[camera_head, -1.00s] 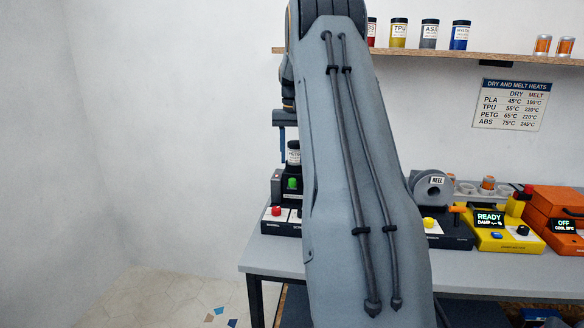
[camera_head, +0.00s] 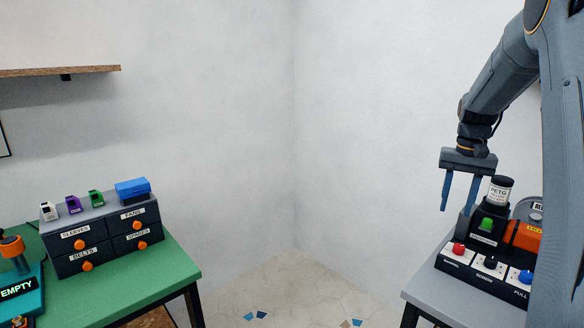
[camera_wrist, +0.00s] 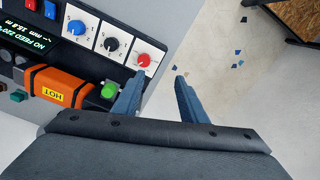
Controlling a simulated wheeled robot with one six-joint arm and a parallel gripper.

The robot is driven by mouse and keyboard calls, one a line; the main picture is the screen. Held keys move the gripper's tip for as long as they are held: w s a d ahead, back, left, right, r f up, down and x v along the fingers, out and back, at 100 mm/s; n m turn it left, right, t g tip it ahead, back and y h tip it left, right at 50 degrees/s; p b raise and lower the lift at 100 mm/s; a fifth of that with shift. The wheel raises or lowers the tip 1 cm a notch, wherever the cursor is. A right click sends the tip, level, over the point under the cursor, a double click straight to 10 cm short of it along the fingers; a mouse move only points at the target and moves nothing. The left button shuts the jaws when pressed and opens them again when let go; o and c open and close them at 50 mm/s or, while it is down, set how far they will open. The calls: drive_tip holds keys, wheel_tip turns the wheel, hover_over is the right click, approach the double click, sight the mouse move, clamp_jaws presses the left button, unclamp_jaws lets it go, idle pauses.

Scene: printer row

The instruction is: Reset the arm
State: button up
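My arm comes in from the right edge of the head view. My gripper (camera_head: 459,193) hangs from it with its two blue fingers pointing down. The fingers are apart and nothing shows between them. The gripper is above the left end of the right-hand bench, to the left of a PETG jar (camera_head: 500,190). In the wrist view my gripper (camera_wrist: 158,80) is also open and empty, with floor between the fingers. A green button (camera_wrist: 110,90) lies just left of one finger there. I cannot tell whether they touch.
The right bench (camera_head: 418,290) carries a control panel (camera_head: 484,272) with red, black and blue knobs, and an orange block (camera_wrist: 60,86) labelled HOT. At left, a green table (camera_head: 170,283) holds a drawer unit (camera_head: 105,237). Open floor (camera_head: 293,285) lies between the benches.

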drive_tip(key=s+a+f+n, duration=0.25)
drive_tip(key=s+a, duration=0.25)
drive_tip(key=a, duration=0.4)
drive_tip(key=s+a+f+n, duration=0.1)
drive_tip(key=s+a+f, duration=0.3)
drive_tip(key=a, duration=0.6)
drive_tip(key=s+a+f+n, duration=0.1)
drive_tip(key=s+a+f, duration=0.1)
drive_tip(key=s+a, duration=0.2)
drive_tip(key=s+a+f+n, duration=0.1)
drive_tip(key=s+a, duration=0.4)
drive_tip(key=s, duration=0.6)
drive_tip(key=shift+s+f+t, duration=0.3)
drive_tip(key=shift+f+t, duration=0.1)
drive_tip(key=shift+f, duration=0.25)
drive_tip(key=shift+n, duration=0.25)
